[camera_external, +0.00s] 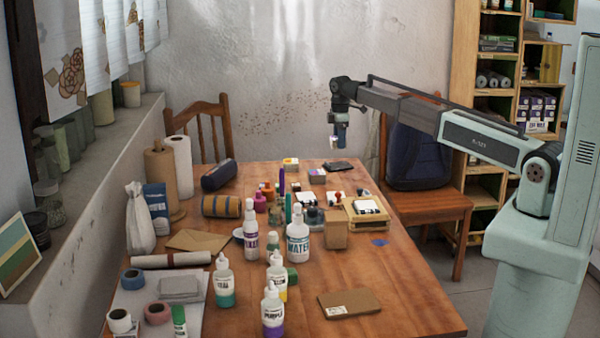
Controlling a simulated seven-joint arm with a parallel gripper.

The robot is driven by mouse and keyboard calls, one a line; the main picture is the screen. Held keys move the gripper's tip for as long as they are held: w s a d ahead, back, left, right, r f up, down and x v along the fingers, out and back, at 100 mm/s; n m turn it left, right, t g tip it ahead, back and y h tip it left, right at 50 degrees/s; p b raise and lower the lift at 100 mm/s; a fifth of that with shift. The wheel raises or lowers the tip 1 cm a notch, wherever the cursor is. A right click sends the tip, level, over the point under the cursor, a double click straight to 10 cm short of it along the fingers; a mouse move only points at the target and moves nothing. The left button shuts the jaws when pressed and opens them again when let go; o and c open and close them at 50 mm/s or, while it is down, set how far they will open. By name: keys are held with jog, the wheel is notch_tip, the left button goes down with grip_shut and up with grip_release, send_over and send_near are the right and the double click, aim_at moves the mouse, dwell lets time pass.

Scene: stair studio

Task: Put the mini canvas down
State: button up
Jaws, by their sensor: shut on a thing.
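My gripper (338,143) hangs from the arm above the far right part of the wooden table (415,300), pointing down. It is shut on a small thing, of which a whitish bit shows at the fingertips. I take this to be the mini canvas (333,142), but it is too small and too much covered to make out clearly. It appears held in the air, clear of the tabletop.
A flat dark object (339,166) lies below the gripper. A small box (317,176) and a wooden tray (366,222) stand nearby. Several bottles, including the WATER bottle (298,240), crowd the middle. The front right table area is mostly clear. A chair (430,207) stands right.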

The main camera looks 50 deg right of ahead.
aim_at(339, 165)
jog(key=shift+f, duration=3.55)
jog(key=shift+f, duration=0.1)
jog(key=o, duration=1)
jog(key=shift+o, duration=0.2)
notch_tip(339, 165, up, 12)
jog(key=shift+r, duration=0.1)
